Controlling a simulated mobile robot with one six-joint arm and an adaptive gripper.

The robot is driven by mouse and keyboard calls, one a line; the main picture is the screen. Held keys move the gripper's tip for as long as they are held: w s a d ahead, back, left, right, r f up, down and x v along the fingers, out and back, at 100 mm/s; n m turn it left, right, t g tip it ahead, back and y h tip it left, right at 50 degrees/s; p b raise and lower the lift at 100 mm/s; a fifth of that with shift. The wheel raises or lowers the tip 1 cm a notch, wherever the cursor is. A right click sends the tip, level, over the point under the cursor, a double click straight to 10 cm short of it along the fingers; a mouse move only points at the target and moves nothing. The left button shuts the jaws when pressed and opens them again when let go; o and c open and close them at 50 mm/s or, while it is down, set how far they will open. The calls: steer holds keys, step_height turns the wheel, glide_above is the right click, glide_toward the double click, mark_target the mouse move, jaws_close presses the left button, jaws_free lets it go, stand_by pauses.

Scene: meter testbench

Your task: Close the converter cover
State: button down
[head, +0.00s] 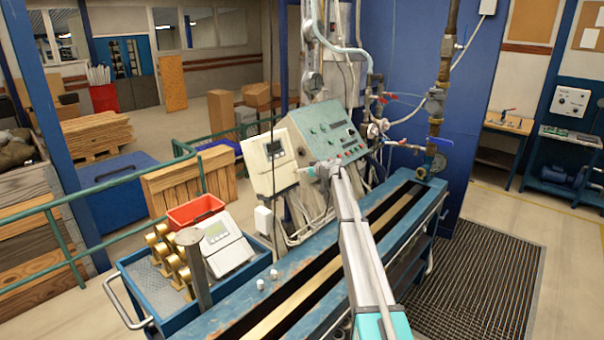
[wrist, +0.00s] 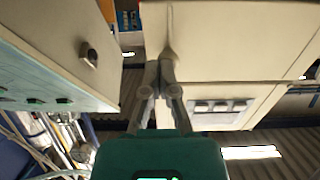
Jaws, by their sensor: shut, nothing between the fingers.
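The converter (head: 262,168) is a cream box with a small grey display, left of the green control panel in the head view. My gripper (head: 318,171) is just right of the converter, in front of the control panel. In the wrist view my gripper (wrist: 166,55) has its fingers together, empty, against the pale surface; contact is unclear.
The control panel (head: 325,130) stands close on the right; its side with a dark knob (wrist: 88,55) is at left in the wrist view. Below are the blue bench (head: 225,325) and a cart with a red bin (head: 195,211). Pipes and valves rise behind.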

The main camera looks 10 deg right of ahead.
steer(key=shift+a, duration=0.1)
steer(key=w+d+p+v, duration=0.1)
steer(key=p+v, duration=0.3)
steer(key=v, duration=1)
steer(key=shift+d+p, duration=0.25)
steer(key=shift+p, duration=0.15)
